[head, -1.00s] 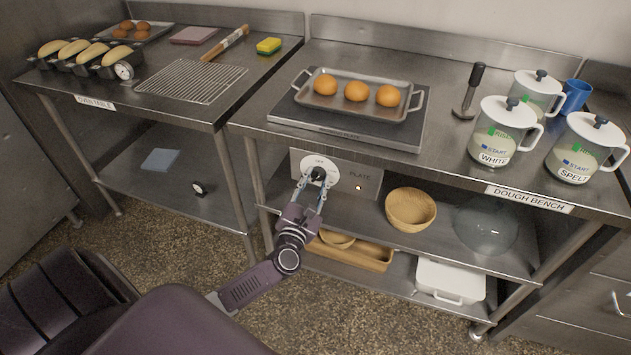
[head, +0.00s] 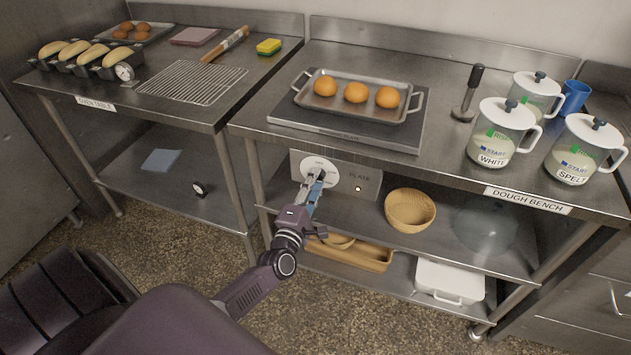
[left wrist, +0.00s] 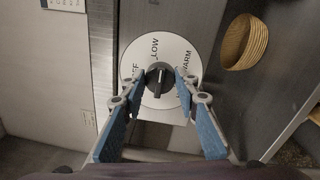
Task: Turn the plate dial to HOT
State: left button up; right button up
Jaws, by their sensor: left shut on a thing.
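The plate dial, a white disc (head: 309,167) with a black knob (left wrist: 160,80), is on the grey front panel marked PLATE (head: 365,186), under the bench top. In the left wrist view the disc reads LOW at the top and WARM at the right; the lettering at the left is hard to read. The knob's pale mark points up, near LOW in that picture. My left gripper (left wrist: 160,85) is shut on the knob, one blue-padded finger on each side. It also shows in the head view (head: 315,179), covering part of the dial. My right gripper is not in view.
Above is a hot plate (head: 400,138) bearing a tray (head: 408,117) with three buns. A wicker basket (head: 411,210) sits on the shelf right of the dial. Jugs (head: 494,135) stand on the bench at right.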

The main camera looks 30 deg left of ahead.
pick_arm(q)
jog(key=m+p, duration=0.2)
jog(key=m, duration=0.6)
jog(key=m+h+p, duration=0.1)
jog(key=m+p, duration=0.1)
jog(key=m, duration=0.6)
jog(key=m+p, duration=0.2)
jog(key=m, duration=0.6)
jog(key=shift+s+a+f+m+g+h+p, duration=0.1)
jog(key=shift+a+m+g+h+p, duration=0.2)
jog(key=shift+m+g+p, duration=0.1)
jog(key=o, duration=1.1)
jog(key=shift+o, duration=0.2)
